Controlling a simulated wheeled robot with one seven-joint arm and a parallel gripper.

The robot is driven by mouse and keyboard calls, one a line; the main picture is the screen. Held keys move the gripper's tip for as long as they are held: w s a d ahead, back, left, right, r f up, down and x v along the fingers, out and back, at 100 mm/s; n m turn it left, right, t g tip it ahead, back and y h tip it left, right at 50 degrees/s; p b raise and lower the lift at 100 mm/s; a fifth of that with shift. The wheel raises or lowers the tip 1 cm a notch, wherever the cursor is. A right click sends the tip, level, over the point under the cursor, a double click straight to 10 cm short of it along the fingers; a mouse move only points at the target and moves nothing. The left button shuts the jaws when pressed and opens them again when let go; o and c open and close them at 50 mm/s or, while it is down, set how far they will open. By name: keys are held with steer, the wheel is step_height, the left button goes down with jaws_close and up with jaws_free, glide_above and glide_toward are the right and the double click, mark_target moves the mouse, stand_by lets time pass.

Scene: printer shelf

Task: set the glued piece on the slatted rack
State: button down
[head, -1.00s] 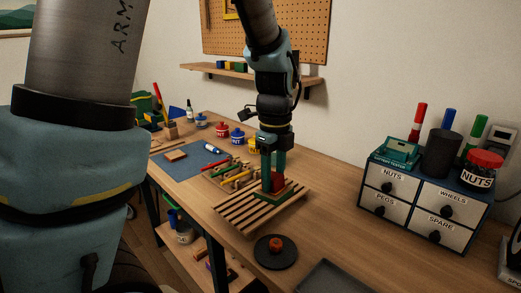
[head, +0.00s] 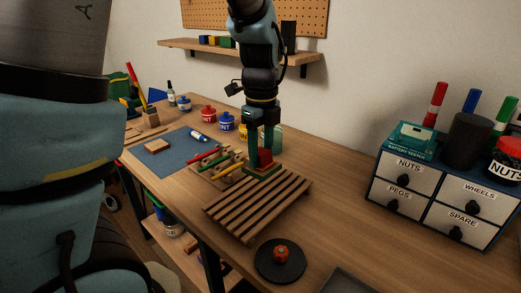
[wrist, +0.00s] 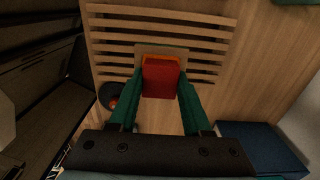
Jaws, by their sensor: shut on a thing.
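My gripper (head: 261,150) is shut on the glued piece, gripping its red block (head: 265,157). The red block also shows between the two teal fingers in the wrist view (wrist: 160,80). Under it are an orange strip and a flat tan base (wrist: 165,50). The slatted wooden rack (head: 258,205) lies on the bench. In the head view the piece is at the rack's far edge; in the wrist view it overlaps the slats (wrist: 105,35). I cannot tell whether its base touches them. The slats in the head view are bare.
A black disc with an orange-red knob (head: 281,256) lies in front of the rack. Coloured sticks (head: 226,170) lie behind-left of it, near a blue mat (head: 170,152). Paint pots (head: 226,121) stand farther back. A labelled drawer unit (head: 435,195) stands at right.

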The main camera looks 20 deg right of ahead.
steer(key=shift+f+b, duration=2.45)
steer(key=shift+f, duration=1)
steer(key=shift+c, duration=1.4)
jaws_free()
steer(key=shift+r, duration=0.1)
step_height(320, 180, up, 11)
steer(key=shift+f+b, duration=0.15)
steer(key=shift+b, duration=0.25)
